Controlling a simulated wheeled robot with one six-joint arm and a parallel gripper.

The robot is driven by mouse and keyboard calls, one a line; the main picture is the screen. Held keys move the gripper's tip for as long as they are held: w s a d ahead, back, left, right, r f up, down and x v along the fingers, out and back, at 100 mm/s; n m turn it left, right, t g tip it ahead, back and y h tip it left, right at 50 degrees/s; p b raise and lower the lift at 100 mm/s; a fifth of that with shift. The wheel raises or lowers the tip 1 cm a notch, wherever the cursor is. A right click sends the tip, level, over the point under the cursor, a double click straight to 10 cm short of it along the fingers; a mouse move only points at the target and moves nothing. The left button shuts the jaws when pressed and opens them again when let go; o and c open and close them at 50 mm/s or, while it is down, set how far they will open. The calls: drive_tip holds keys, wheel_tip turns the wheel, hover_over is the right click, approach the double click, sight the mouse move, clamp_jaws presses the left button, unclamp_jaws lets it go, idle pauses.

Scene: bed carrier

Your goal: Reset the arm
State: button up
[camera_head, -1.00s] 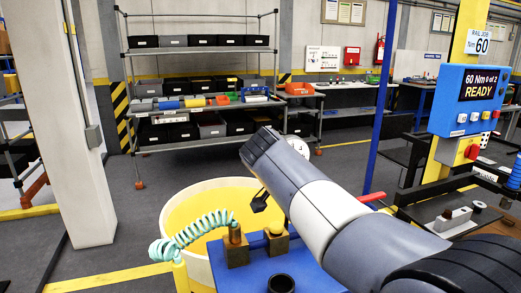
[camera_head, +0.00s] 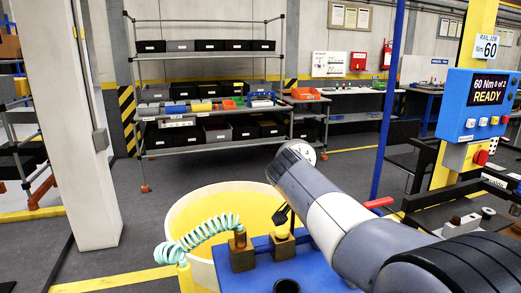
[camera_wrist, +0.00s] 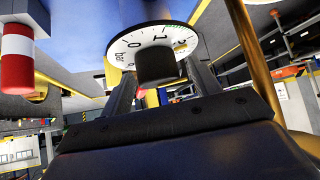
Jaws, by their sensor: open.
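My arm reaches in from the lower right in the head view, and my gripper (camera_head: 282,216) shows small and dark below its bent end, beside a brass block with a yellow top (camera_head: 282,238). In the wrist view my gripper (camera_wrist: 161,75) has its two dark fingers apart. A white round dial marked in bar (camera_wrist: 155,42) with a dark knob (camera_wrist: 157,66) shows between and beyond the fingers. I cannot tell whether they touch it.
A blue surface (camera_head: 262,268) carries brass fittings and a dark ring (camera_head: 286,286). A yellow tub (camera_head: 190,212) and a coiled teal hose (camera_head: 205,230) stand close by. A concrete pillar (camera_head: 75,130) is left, a blue control box (camera_head: 478,105) right. Open floor lies toward the shelf rack (camera_head: 208,93).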

drive_tip(key=p+v, duration=0.1)
drive_tip(key=v, duration=1)
drive_tip(key=x, duration=1.1)
drive_tip(key=shift+d+b, duration=0.1)
drive_tip(key=shift+b, duration=0.3)
drive_tip(key=shift+r+n+t+y+p, duration=0.15)
drive_tip(key=shift+n+t+y+p, duration=0.35)
drive_tip(key=shift+n, duration=0.3)
drive_tip(key=n+y+p, duration=0.1)
drive_tip(key=p, duration=0.1)
drive_tip(key=n+t+y+p, duration=0.1)
drive_tip(key=n+p, duration=0.1)
drive_tip(key=shift+r+n, duration=0.15)
drive_tip(key=shift+n, duration=0.15)
drive_tip(key=shift+f+n+t+y+p, duration=0.25)
drive_tip(key=shift+n+t+y+p, duration=0.15)
drive_tip(key=shift+n+y+p, duration=1.2)
drive_tip(key=shift+h+p, duration=0.3)
drive_tip(key=shift+p, duration=0.05)
drive_tip(key=shift+n+y, duration=0.7)
drive_tip(key=shift+f+n+y+b, duration=0.15)
drive_tip(key=shift+n+y+b, duration=0.75)
drive_tip(key=shift+n+b, duration=0.35)
